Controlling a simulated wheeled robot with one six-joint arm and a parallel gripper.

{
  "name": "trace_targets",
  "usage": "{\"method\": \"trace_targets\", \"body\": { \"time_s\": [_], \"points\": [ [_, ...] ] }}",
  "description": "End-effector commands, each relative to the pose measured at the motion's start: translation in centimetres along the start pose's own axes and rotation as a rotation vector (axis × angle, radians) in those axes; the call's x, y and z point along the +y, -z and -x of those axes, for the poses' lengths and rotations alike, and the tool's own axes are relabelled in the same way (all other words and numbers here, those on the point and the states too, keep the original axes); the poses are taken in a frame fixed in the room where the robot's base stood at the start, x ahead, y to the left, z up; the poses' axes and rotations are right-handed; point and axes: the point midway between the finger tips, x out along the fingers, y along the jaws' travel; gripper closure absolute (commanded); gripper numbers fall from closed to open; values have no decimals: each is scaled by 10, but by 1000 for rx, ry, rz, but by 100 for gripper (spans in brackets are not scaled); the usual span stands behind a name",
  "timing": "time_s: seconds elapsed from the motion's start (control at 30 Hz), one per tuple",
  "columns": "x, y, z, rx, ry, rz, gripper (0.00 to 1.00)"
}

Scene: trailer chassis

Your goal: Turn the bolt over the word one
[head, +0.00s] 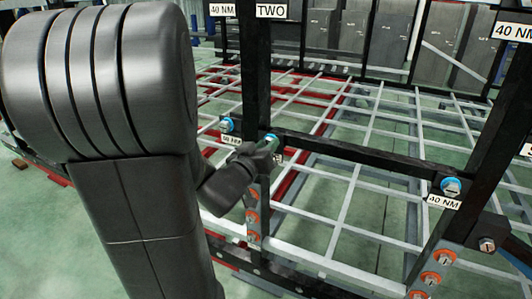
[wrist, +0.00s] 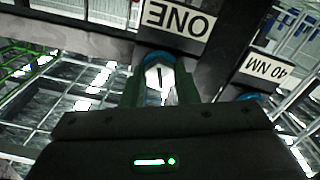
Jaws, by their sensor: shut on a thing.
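The word ONE (wrist: 178,19) is on a white label, upside down in the wrist view. Beside it, a silver bolt head (wrist: 157,73) with a blue ring sits on the dark frame. My gripper (wrist: 160,88) is shut on this bolt, one finger on each side. In the head view my gripper (head: 268,143) reaches the frame's upright post from the left. There the bolt is mostly hidden by my fingers, with some blue of its ring showing. The label by it is mostly covered.
Another blue-ringed bolt (head: 227,124) is left of my gripper, and one (head: 451,187) is far right above a 40 NM label (head: 444,202). A TWO label (head: 271,11) is higher on the post. Orange-ringed bolts (head: 252,217) line a bracket below. Grey bars lie behind.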

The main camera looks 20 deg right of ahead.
Motion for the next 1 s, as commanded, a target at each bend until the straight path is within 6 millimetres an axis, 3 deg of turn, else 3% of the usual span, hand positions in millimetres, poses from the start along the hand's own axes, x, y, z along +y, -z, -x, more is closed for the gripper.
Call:
{"method": "trace_targets", "body": {
  "time_s": [1.0],
  "points": [
    [-1, -6, 1, -6, -1, -966, 96]
  ]
}}
